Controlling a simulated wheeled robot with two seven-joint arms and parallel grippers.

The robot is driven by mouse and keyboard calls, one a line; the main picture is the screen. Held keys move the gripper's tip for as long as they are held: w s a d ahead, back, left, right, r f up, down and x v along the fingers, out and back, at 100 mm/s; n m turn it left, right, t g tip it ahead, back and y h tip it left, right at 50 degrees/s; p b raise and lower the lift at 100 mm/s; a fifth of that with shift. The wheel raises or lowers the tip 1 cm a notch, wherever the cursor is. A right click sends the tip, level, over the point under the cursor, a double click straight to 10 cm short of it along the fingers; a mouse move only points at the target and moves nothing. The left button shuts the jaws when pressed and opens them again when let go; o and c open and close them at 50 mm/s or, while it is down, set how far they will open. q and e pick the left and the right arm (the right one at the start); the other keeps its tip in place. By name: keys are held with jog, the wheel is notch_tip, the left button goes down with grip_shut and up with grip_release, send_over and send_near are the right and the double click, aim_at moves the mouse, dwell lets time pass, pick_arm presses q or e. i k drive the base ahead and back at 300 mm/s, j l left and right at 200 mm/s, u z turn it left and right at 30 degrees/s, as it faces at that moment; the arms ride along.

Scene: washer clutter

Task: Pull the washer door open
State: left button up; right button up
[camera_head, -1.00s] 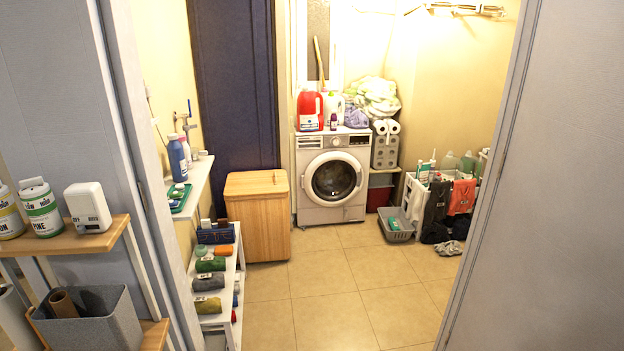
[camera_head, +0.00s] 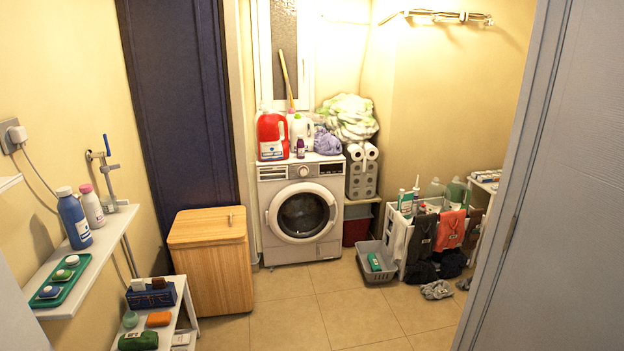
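The washer (camera_head: 280,242) is a white front-loader against the back wall, a little left of the middle of the view. Its round door (camera_head: 303,212) has a pale ring around dark glass and looks shut. A control panel runs along the top of its front. Neither of my grippers shows in the head view, and nothing of mine touches the washer.
A wooden hamper (camera_head: 210,262) stands left of the washer. A grey basket (camera_head: 376,266) lies on the floor to its right, near a rack with hanging clothes (camera_head: 450,230). A grey door panel (camera_head: 545,190) fills the right side. The tiled floor ahead (camera_head: 330,312) is clear.

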aim_at(273, 216)
jog(key=i+l, duration=0.1)
jog(key=i, duration=1.55)
jog(key=i+l+z, duration=0.15)
jog(key=i+z, duration=0.3)
jog(key=i, duration=0.4)
jog(key=i+j+z, duration=0.15)
jog(key=i+z, duration=0.25)
jog(key=i, duration=0.4)
